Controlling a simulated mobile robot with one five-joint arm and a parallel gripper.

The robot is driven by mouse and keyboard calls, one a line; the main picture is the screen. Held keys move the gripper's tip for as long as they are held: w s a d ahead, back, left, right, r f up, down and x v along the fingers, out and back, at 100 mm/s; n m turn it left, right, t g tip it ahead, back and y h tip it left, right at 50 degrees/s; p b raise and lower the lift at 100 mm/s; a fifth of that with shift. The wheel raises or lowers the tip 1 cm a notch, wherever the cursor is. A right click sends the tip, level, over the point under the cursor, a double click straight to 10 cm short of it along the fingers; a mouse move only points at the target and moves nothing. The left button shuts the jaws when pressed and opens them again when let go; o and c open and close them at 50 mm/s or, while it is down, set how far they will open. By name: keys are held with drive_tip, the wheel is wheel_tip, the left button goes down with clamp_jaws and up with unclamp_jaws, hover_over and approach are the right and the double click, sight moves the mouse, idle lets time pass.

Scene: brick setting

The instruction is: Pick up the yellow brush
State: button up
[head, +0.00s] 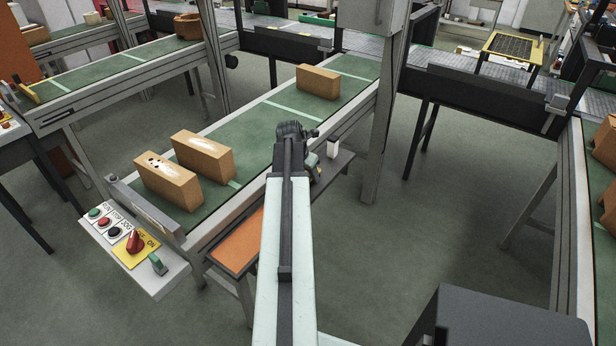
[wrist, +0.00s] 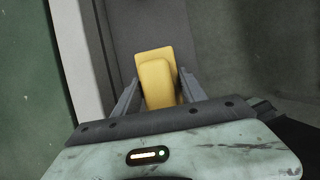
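The yellow brush (wrist: 157,75) lies on a dark grey surface in the wrist view, a broad yellow block with a narrower raised part. Its near end is hidden behind my gripper's body. My gripper (wrist: 158,76) is open, with one finger along each side of the brush; I cannot tell whether the fingers touch it. In the head view, the end of my arm reaches over the dark side shelf (head: 341,166) beside the green conveyor, and the fingers are hidden there. A small yellowish patch shows just right of the arm, too small to make out.
A small white block (head: 333,148) stands on the shelf. The green conveyor (head: 258,145) left of my arm carries several tan bricks, two near (head: 168,184) and one far (head: 318,83). A control box (head: 130,240) is at its near end. Open floor lies right.

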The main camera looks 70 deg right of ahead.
drive_tip(key=shift+r, duration=0.1)
wheel_tip(320, 180, up, 10)
drive_tip(key=p, duration=1)
